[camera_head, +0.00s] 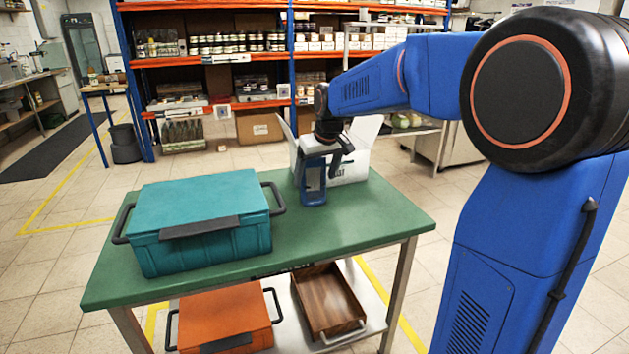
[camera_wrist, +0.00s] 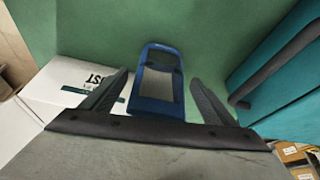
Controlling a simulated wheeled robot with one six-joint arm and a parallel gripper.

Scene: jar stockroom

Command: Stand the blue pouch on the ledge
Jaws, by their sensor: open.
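The blue pouch (camera_head: 313,197) stands on the green table (camera_head: 375,222), between the teal case and the white box. It has a grey front panel and also shows in the wrist view (camera_wrist: 157,104). My gripper (camera_head: 319,167) is open and reaches down at the pouch from above. In the wrist view, the fingers of my gripper (camera_wrist: 158,78) lie either side of the pouch, with a visible gap on each side. The lower end of the pouch is hidden by the gripper body there. I cannot tell which surface is the ledge.
A teal case (camera_head: 200,205) with black handles fills the table's left. An open white box (camera_head: 350,165) stands close behind the pouch. The table's right side is clear. An orange case (camera_head: 222,312) and a wooden tray (camera_head: 327,303) sit below. Stocked shelves (camera_head: 220,55) stand behind.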

